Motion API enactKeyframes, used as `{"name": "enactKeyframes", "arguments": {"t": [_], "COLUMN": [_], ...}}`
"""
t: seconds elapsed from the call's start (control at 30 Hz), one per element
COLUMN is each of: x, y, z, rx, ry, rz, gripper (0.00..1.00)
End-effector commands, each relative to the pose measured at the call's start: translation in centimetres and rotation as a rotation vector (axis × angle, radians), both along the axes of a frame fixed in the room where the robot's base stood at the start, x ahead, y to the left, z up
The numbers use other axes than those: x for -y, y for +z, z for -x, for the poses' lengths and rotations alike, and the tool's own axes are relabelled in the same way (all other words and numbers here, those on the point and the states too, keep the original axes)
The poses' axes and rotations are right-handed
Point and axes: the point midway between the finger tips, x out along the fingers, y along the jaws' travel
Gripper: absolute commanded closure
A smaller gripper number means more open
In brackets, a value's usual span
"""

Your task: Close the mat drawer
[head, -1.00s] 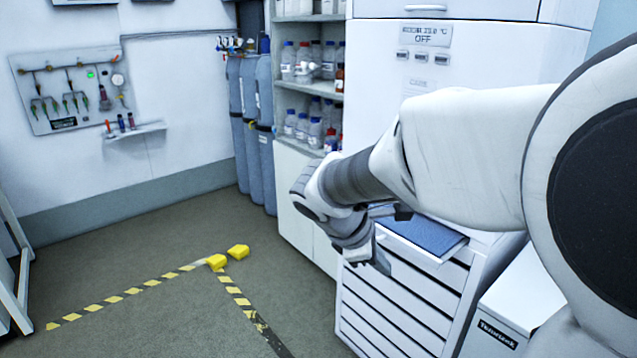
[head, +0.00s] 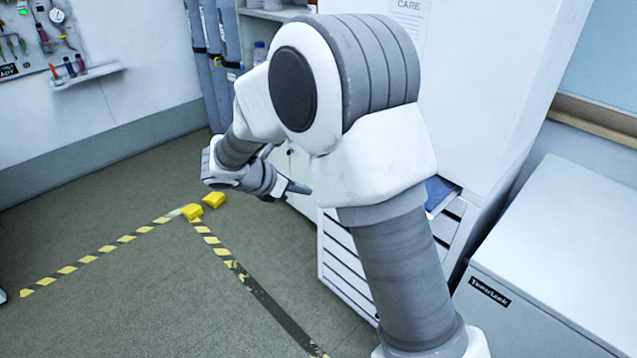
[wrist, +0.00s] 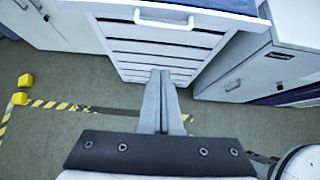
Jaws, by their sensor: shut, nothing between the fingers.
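The mat drawer (wrist: 115,30) is the top drawer of a white cabinet and stands pulled out in the wrist view, its front jutting past the drawers below. In the head view my arm hides most of the drawer; only a bit of blue mat (head: 438,190) shows. My gripper (head: 303,189) is shut and empty, left of the cabinet. In the wrist view its fingertips (wrist: 160,74) point at the cabinet, below the handle in the picture and not visibly touching it.
Several closed drawers (head: 345,265) lie below. A white box labelled Tenueleak (head: 545,260) stands right of the cabinet. Yellow blocks (head: 213,200) and striped floor tape (head: 110,245) lie on the left; the floor (head: 150,310) there is clear. Grey gas cylinders (head: 220,50) stand at the back.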

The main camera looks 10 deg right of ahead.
Motion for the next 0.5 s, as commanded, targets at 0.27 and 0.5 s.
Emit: {"name": "enactKeyframes", "arguments": {"t": [0.27, 0.5], "x": [3.4, 6.5], "y": [-3.7, -6.0], "z": [-2.3, -4.6], "rx": [-0.003, 0.002], "ry": [-0.006, -0.008], "rz": [0.0, -0.003], "gripper": [1.0, 1.0]}}
